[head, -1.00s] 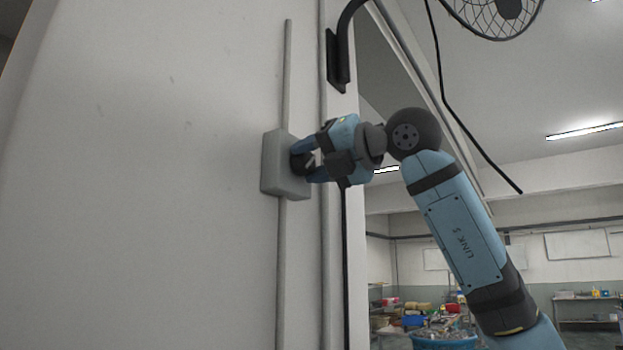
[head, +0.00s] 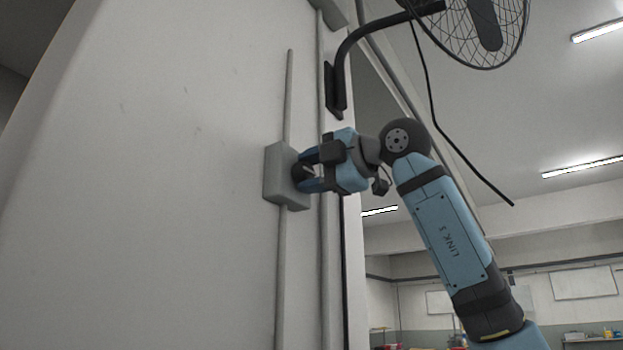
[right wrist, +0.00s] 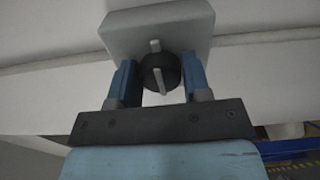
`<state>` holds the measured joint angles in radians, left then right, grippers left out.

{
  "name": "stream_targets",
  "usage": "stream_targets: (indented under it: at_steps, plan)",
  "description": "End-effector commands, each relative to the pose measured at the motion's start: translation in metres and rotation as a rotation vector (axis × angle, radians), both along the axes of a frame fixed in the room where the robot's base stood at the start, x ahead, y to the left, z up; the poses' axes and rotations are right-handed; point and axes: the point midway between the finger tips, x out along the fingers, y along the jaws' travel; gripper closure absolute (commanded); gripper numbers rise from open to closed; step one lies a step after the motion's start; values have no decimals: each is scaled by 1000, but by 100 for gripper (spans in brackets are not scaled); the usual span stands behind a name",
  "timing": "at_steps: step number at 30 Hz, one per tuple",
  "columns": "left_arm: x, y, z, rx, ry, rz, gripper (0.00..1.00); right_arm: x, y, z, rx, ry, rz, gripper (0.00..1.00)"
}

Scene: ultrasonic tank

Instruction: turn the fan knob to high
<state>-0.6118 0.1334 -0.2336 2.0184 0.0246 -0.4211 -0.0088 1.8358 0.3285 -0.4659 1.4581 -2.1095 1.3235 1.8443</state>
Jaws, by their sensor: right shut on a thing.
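A grey control box (head: 279,178) is fixed to the pale wall on a vertical conduit. In the right wrist view the box (right wrist: 125,32) carries a round black knob (right wrist: 170,80) with a light bar across its face. The bar stands nearly upright in that view. My right gripper (head: 306,171) is shut on the knob, with one blue finger on each side, as the right wrist view also shows (right wrist: 159,70). The fingers mostly hide the knob in the head view. A caged fan (head: 490,30) hangs on a black bracket at upper right. My left gripper is out of view.
A black bracket arm (head: 345,60) is mounted on the wall above my right gripper. A dark cable (head: 455,145) hangs down to the right, behind my arm. The wall (head: 150,200) left of the box is bare.

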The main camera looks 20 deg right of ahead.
Motion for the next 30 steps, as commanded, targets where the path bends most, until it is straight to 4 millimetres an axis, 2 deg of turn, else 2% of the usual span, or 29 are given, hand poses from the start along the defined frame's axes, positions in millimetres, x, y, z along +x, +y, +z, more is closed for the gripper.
stream_targets:
  at_steps: [20, 21, 23, 30]
  plan:
    - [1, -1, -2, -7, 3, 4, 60, 0, -1, 0, 46, 34, -1, 79]
    - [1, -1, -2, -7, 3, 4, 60, 0, -1, 0, 46, 34, 0, 47]
    - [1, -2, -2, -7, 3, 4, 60, 0, -1, 0, 45, 34, 0, 33]
    - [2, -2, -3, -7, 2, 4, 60, 0, 0, 0, 43, 34, 0, 32]
